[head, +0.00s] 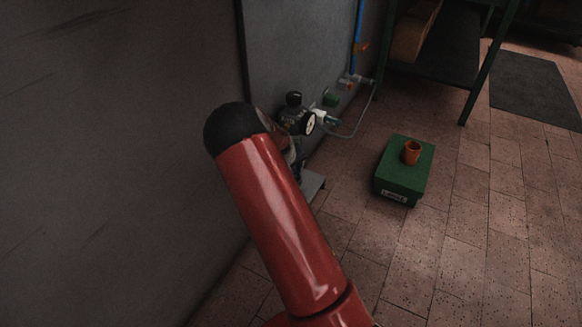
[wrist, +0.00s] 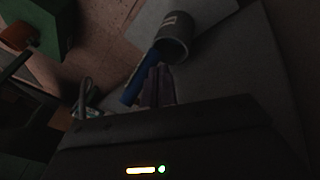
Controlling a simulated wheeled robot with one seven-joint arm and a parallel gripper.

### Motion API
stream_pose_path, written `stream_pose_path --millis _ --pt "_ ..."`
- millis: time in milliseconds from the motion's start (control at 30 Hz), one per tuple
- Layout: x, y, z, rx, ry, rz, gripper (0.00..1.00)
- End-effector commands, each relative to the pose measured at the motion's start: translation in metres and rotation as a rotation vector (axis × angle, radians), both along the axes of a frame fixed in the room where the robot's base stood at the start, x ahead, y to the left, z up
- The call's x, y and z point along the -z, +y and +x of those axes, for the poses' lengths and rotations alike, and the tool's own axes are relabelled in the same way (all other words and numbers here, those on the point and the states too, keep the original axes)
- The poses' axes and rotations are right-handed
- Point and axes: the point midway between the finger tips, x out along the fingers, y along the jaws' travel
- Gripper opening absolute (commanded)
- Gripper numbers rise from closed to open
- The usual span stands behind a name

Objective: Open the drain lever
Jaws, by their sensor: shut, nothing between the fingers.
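In the wrist view, a grey cylinder (wrist: 174,38) with a pale label stands out near the top centre. A blue bar (wrist: 136,84), which looks like the drain lever, slants from beside the cylinder's lower end down to the left. My gripper (wrist: 160,72) is shut and empty, its dark fingertips just right of the blue bar and below the cylinder. I cannot tell whether they touch the bar. In the head view, my red arm hides the gripper and most of the lever area, below a dark valve unit (head: 294,114) with a white gauge.
A grey panel (head: 296,50) on the wall carries a blue pipe (head: 357,25) and a hose. A green box (head: 401,170) with an orange cup (head: 412,152) on it stands on the tiled floor to the right. A green-framed bench is behind.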

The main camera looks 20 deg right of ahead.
Motion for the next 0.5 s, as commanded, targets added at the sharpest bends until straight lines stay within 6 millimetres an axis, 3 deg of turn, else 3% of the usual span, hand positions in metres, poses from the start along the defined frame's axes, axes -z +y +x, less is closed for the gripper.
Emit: stream_pose_path --millis 500 --pt "0.014 -0.013 0.003 0.002 0.0 -0.001 0.0"
